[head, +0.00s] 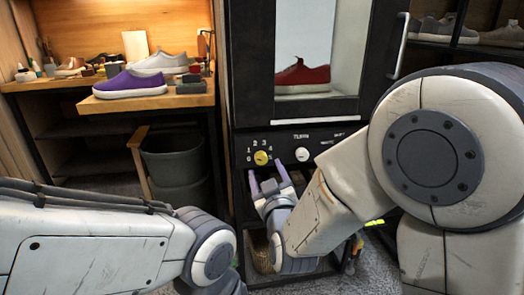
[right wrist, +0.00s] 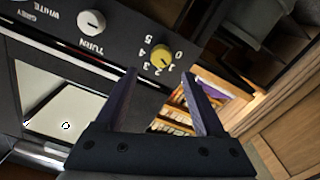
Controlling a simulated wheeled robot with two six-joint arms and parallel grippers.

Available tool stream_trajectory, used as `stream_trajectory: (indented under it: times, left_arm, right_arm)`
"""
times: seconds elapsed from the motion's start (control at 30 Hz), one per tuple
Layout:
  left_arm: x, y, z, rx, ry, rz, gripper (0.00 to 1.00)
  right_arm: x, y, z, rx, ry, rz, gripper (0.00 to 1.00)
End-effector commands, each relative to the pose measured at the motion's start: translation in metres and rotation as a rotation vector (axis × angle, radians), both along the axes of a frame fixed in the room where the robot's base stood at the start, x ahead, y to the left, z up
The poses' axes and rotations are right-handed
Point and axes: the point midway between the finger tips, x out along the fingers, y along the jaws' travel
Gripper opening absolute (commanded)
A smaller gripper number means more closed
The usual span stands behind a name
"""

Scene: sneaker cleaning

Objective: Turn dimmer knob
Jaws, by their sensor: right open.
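The yellow dimmer knob (head: 261,158) sits on the dark panel below the cabinet window, ringed by the numbers 0 to 5. It also shows in the right wrist view (right wrist: 162,58), just beyond the fingertips. My right gripper (head: 268,172) is open and empty. Its two fingers point up at the panel just below the knob in the head view. In the right wrist view the fingers (right wrist: 159,76) stand on either side of the knob's line; whether they touch the panel I cannot tell. My left arm shows at lower left, but its gripper is out of view.
A white knob (head: 302,154) marked TURN sits right of the yellow knob. A red sneaker (head: 302,75) stands behind the cabinet window. A purple sneaker (head: 131,84) and a pale one (head: 160,62) rest on the wooden bench. A grey bin (head: 172,160) stands left of the cabinet.

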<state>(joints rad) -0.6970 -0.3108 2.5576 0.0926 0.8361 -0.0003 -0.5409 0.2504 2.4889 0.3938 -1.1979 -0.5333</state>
Motion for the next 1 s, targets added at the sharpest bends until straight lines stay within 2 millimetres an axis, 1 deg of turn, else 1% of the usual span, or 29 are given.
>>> stream_trajectory:
  times: [0.03, 0.2, 0.3, 0.5, 0.73, 0.77, 0.8, 0.87, 0.9, 0.93, 1.0]
  left_arm:
    - [-0.001, 0.001, -0.010, 0.002, 0.002, 0.000, 0.50]
    - [-0.001, 0.001, -0.018, 0.002, 0.003, 0.000, 0.50]
    - [-0.001, 0.001, -0.020, 0.002, 0.003, 0.000, 0.50]
    - [-0.001, 0.001, -0.021, 0.002, 0.002, 0.000, 0.50]
    - [-0.001, 0.001, -0.021, 0.002, 0.002, 0.000, 0.50]
    - [-0.001, 0.001, -0.021, 0.002, 0.002, 0.000, 0.50]
    - [-0.001, 0.001, -0.021, 0.002, 0.002, 0.000, 0.50]
    - [-0.001, 0.001, -0.021, 0.002, 0.002, 0.000, 0.50]
    - [-0.001, 0.001, -0.021, 0.002, 0.002, 0.000, 0.50]
    - [-0.001, 0.001, -0.021, 0.002, 0.002, 0.000, 0.50]
    - [-0.001, 0.001, -0.021, 0.002, 0.002, 0.000, 0.50]
  right_arm:
    - [0.012, 0.000, -0.006, 0.000, -0.002, -0.005, 0.71]
    - [0.041, 0.006, -0.006, 0.000, -0.001, -0.003, 0.71]
    - [0.052, 0.009, -0.005, -0.001, -0.001, -0.001, 0.71]
    - [0.062, 0.010, -0.004, -0.001, 0.000, -0.001, 0.71]
    - [0.062, 0.010, -0.003, -0.002, 0.001, -0.001, 0.71]
    - [0.062, 0.010, -0.003, -0.002, 0.001, -0.001, 0.60]
    - [0.062, 0.010, -0.003, -0.002, 0.001, 0.000, 0.44]
    - [0.062, 0.010, -0.003, -0.002, 0.001, 0.000, 0.21]
    - [0.062, 0.010, -0.003, -0.002, 0.001, 0.000, 0.06]
    - [0.062, 0.010, -0.003, -0.002, 0.001, 0.000, 0.00]
    - [0.062, 0.010, -0.003, -0.001, 0.001, 0.000, 0.00]
